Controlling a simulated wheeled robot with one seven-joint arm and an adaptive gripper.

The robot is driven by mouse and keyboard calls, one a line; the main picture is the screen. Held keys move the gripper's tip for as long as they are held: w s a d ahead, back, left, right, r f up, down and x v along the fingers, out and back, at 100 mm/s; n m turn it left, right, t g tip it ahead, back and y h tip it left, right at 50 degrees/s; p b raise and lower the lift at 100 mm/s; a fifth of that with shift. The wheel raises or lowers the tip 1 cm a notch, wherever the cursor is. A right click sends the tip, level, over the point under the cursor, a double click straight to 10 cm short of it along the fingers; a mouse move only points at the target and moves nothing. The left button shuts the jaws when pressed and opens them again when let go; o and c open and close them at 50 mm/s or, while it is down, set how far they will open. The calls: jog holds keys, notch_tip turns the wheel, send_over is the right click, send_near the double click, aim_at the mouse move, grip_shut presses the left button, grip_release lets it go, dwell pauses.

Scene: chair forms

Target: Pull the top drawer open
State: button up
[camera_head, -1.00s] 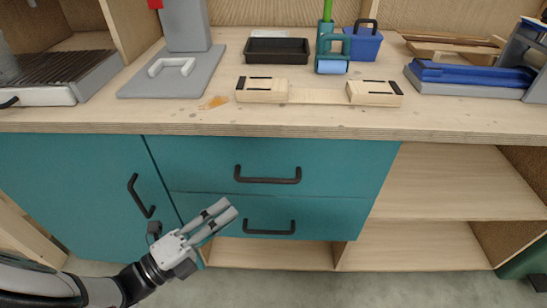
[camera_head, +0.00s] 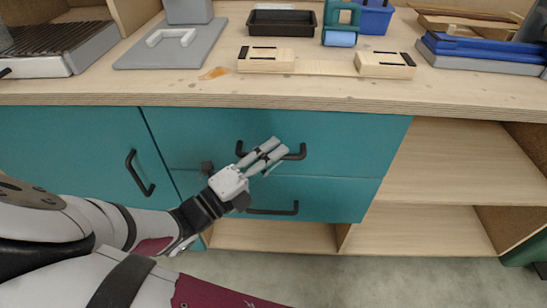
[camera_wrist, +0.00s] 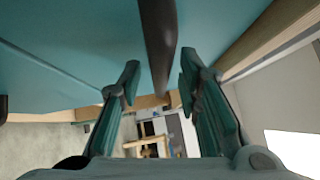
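The top drawer (camera_head: 350,145) is a teal front under the wooden worktop. It looks flush with the cabinet. Its dark bar handle (camera_head: 296,156) is partly hidden behind my gripper (camera_head: 279,149), which is in front of it. In the wrist view, the dark handle (camera_wrist: 158,40) runs between the two spread fingertips of my gripper (camera_wrist: 160,68). The fingers are apart, with visible gaps on both sides of the bar. I cannot tell whether either finger touches it.
A lower teal drawer has its own dark handle (camera_head: 285,211), partly covered by my arm. A teal door with a handle (camera_head: 138,172) is at the left. Open shelves (camera_head: 440,165) are at the right. The worktop (camera_head: 330,92) holds wooden blocks and a black tray (camera_head: 282,22).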

jog(key=shift+w+d, duration=0.15)
jog(key=shift+d, duration=0.05)
grip_shut()
